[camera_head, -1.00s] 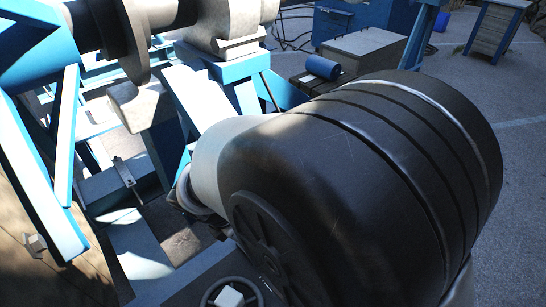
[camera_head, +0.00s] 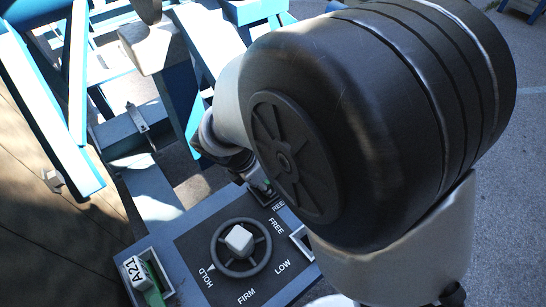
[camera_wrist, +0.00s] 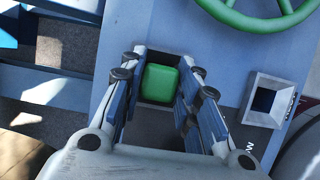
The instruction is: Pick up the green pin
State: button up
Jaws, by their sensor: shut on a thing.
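The green pin (camera_wrist: 160,83) shows its square green top in the wrist view, over a dark square recess in the blue-grey panel. My gripper (camera_wrist: 158,85) has one finger on each side of it and is shut on it. I cannot tell whether the pin is still seated or slightly raised. In the head view my gripper (camera_head: 252,172) is at the far end of the control panel, partly hidden by my arm. A small bit of green shows below it there.
The panel (camera_head: 193,253) carries a dark handwheel (camera_head: 240,247) with a white hub. An empty square socket (camera_head: 303,243) is at its right. A tag marked A21 (camera_head: 137,272) sits with a green piece at lower left. A green wheel (camera_wrist: 255,20) tops the wrist view.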

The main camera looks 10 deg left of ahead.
grip_shut()
jog(key=shift+r, duration=0.15)
notch_tip(320, 180, up, 31)
jog(key=p, duration=1.6)
dwell(0.6)
